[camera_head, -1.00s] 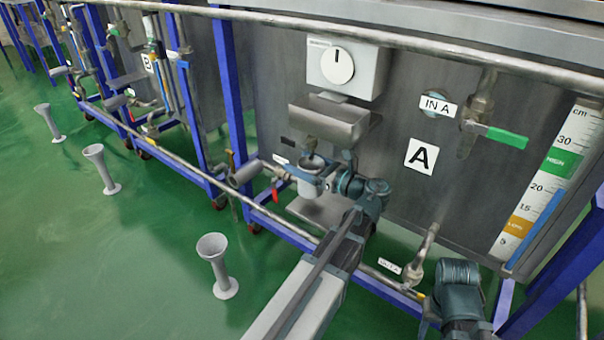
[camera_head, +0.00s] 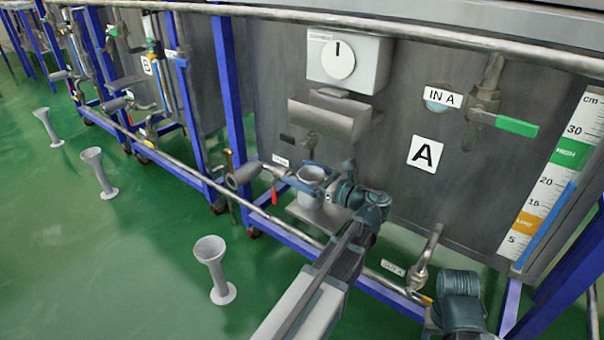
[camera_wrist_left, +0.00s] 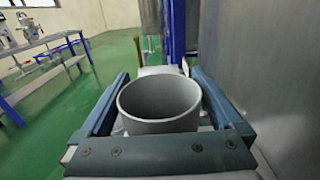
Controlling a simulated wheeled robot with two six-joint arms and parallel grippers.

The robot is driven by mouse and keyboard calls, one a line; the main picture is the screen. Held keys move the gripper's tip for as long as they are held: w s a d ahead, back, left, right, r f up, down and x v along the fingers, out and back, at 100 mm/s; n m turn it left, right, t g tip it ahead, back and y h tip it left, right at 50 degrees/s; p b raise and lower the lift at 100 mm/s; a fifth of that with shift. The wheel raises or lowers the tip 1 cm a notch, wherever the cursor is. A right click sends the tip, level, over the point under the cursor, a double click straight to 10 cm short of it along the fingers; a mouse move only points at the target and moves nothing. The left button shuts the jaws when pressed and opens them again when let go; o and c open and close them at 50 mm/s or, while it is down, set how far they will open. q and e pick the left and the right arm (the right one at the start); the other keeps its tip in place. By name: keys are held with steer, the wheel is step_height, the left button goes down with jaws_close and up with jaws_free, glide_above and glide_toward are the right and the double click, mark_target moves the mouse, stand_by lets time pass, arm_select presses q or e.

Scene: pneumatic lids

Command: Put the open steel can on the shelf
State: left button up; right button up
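The open steel can (camera_head: 312,190) is a grey, upright cylinder with an open top. My left gripper (camera_head: 311,177) has its fingers around it, one on each side. In the left wrist view, the can (camera_wrist_left: 160,105) fills the space between the two blue fingers of the left gripper (camera_wrist_left: 160,90), and its inside looks empty. The shelf (camera_head: 322,217) is a small grey plate on the tank front, right below the can. The can's base is close to the plate, but I cannot tell whether it touches. My right gripper is not clearly seen.
Above the shelf are a grey sloped hood (camera_head: 330,118) and a dial box (camera_head: 345,60). A pipe with a red-handled valve (camera_head: 274,190) is just left of the can. A blue frame and a rail run below. Several grey funnel-shaped stands (camera_head: 213,265) are on the green floor.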

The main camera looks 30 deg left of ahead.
mark_target(322, 181)
arm_select(q)
steer(key=shift+r, duration=0.2)
steer(key=d, duration=0.8)
steer(key=s+d, duration=0.1)
steer(key=d, duration=0.3)
steer(key=shift+f, duration=0.1)
